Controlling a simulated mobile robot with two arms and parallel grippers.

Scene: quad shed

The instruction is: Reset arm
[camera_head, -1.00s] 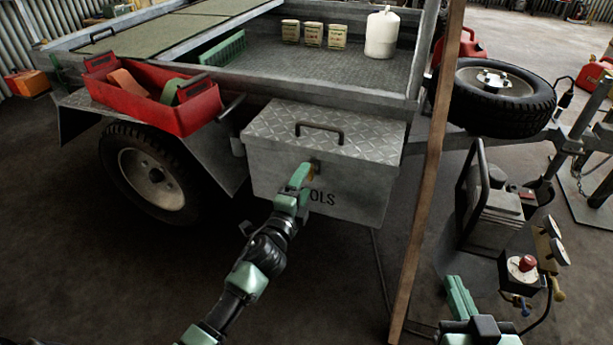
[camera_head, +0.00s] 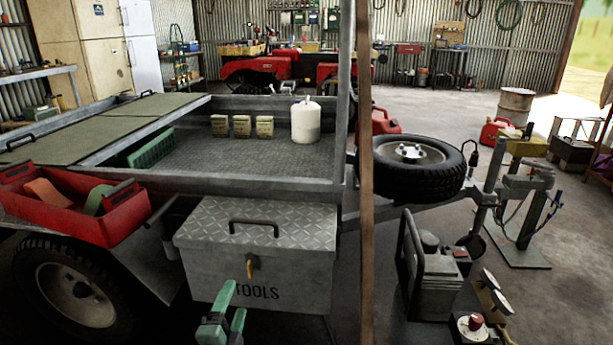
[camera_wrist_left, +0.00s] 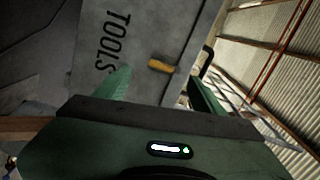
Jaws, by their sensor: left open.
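My left gripper (camera_head: 232,306) is at the bottom of the head view, in front of the metal toolbox (camera_head: 290,272) marked TOOLS. Its green fingers are apart with nothing between them. A yellow-brown latch or key (camera_head: 251,268) is on the toolbox front, just above and beyond the fingertips. In the left wrist view the toolbox front (camera_wrist_left: 135,50) and the yellow piece (camera_wrist_left: 160,66) lie beyond the fingers, and no contact shows. The toolbox lid is shut, with a dark handle on top. My right gripper is not in view.
The trailer (camera_head: 265,184) stands behind the toolbox, with a red tray (camera_head: 125,222) at left. A brown post (camera_head: 367,230) rises right of the toolbox. A spare wheel (camera_head: 415,168) and a compressor-like machine (camera_head: 432,280) stand further right. Open floor (camera_head: 570,285) lies at far right.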

